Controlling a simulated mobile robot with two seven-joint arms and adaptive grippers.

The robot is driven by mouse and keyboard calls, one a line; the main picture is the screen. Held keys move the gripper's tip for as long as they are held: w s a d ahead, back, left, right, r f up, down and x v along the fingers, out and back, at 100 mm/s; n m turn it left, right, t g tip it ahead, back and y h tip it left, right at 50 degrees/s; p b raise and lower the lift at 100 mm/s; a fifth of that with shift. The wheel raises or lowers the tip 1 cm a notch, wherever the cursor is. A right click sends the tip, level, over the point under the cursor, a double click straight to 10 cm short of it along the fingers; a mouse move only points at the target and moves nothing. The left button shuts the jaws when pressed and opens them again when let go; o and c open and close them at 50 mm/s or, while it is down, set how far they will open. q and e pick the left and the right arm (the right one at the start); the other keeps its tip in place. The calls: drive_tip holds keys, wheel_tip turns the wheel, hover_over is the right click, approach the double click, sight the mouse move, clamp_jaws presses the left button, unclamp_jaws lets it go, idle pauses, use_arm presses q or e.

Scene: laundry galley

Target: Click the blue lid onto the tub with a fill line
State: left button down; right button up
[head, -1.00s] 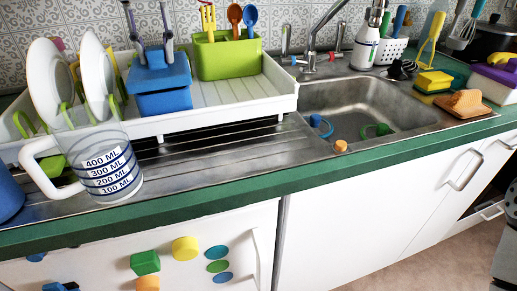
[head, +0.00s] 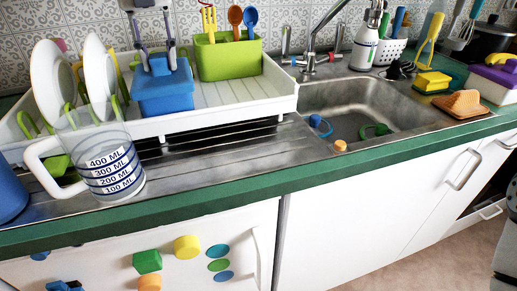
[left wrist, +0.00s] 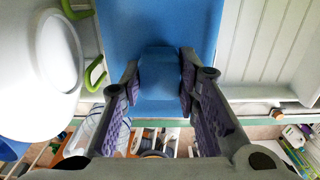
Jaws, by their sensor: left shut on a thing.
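My left gripper (head: 160,70) comes down from the top of the head view, shut on the raised grip of the blue lid (head: 178,82). In the left wrist view its fingers (left wrist: 160,85) sit on both sides of that grip, and the lid (left wrist: 160,25) spreads out beyond. A blue tub (head: 168,107) stands under the lid in the white dish rack. The lid rests on or very close to the tub's top; I cannot tell whether it is clicked down. No fill line shows on the visible tub wall. My right gripper is not in view.
White plates (head: 99,75) stand in the white rack (head: 225,115) left of the tub. A green utensil holder (head: 230,60) stands close on the right. A clear measuring jug (head: 112,170) with several marked lines stands in front. The sink (head: 350,105) lies to the right.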

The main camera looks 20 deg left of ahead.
use_arm(q)
drive_tip(key=shift+f, duration=0.2)
drive_tip(key=shift+f, duration=0.15)
idle(0.3)
drive_tip(key=c, duration=1.1)
unclamp_jaws()
drive_tip(key=shift+f, duration=0.15)
